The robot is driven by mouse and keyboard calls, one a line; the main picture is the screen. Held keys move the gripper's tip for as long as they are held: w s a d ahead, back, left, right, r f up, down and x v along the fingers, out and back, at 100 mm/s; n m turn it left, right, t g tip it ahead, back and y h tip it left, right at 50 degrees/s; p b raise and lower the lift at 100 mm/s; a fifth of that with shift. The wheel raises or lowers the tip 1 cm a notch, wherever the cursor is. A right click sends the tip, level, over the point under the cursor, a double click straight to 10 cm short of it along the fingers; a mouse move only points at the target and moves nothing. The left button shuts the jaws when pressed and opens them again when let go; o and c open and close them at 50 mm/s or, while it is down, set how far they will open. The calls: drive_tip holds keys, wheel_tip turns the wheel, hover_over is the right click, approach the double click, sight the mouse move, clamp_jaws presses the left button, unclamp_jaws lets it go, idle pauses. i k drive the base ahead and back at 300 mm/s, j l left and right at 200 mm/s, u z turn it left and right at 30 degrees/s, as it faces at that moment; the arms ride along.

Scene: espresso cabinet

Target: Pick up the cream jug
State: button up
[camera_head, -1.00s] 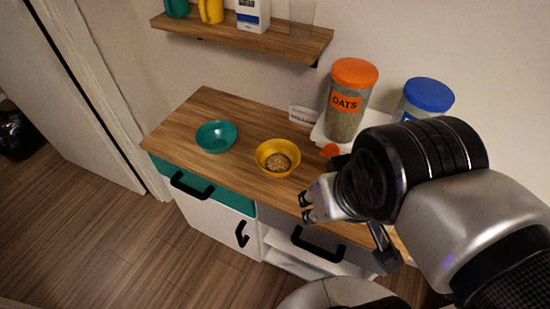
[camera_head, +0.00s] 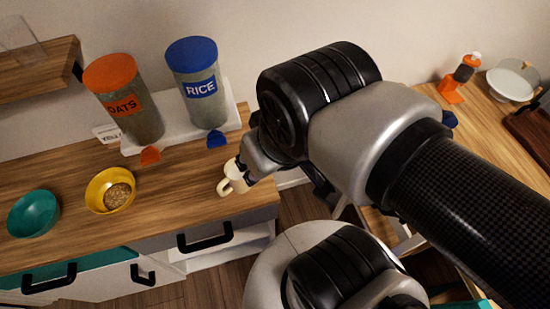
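A cream jug (camera_head: 232,178) with a handle on its left side stands on the wooden counter (camera_head: 170,195), near its right end. My gripper (camera_head: 250,172) is right at the jug's right side, and its dark fingers overlap the jug's edge in the picture. The arm and wrist hide most of the gripper and part of the jug. I cannot tell whether the fingers are open or closed on it.
An oats dispenser (camera_head: 124,100) and a rice dispenser (camera_head: 199,90) stand behind on a white base. A yellow bowl (camera_head: 97,203) with oats and a teal bowl (camera_head: 17,226) sit left. An orange bottle (camera_head: 451,88) and a white dish (camera_head: 509,88) stand on the right-hand surface.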

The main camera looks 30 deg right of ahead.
sight(237, 184)
drive_tip(key=k+j+u, duration=0.15)
drive_tip(key=j, duration=0.15)
drive_tip(key=k+j+u, duration=0.1)
drive_tip(key=j, duration=0.2)
drive_tip(key=k+j+u, duration=0.15)
drive_tip(key=j, duration=0.15)
drive_tip(key=k+j+u, duration=0.15)
drive_tip(key=j, duration=0.2)
